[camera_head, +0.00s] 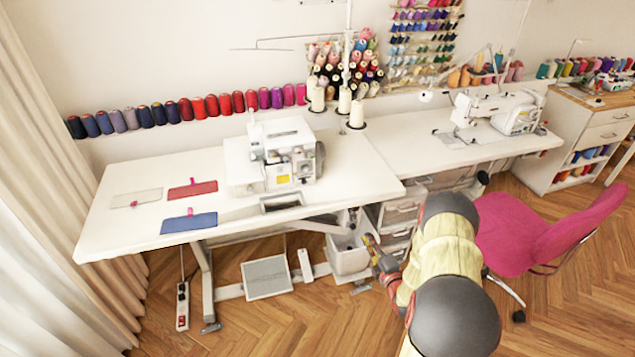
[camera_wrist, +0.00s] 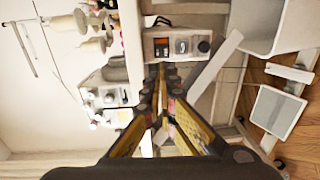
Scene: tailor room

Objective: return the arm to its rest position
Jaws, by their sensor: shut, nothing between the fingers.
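My arm rises from the lower right in the head view, and my gripper (camera_head: 372,243) points up and left, just in front of the table's front edge. In the wrist view my gripper (camera_wrist: 160,72) shows its two yellow and black fingers meeting at the tips, with nothing between them. The white sewing table (camera_head: 130,225) lies beyond it. A control box (camera_wrist: 178,47) under the table shows behind the fingertips in the wrist view. I cannot tell whether the fingertips touch anything.
A serger machine (camera_head: 285,155) and fabric pieces, one blue (camera_head: 189,222) and one red (camera_head: 193,190), lie on the table. A pink chair (camera_head: 530,235) stands right of my arm. A white bin (camera_head: 345,258) and a pedal (camera_head: 266,277) are below the table.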

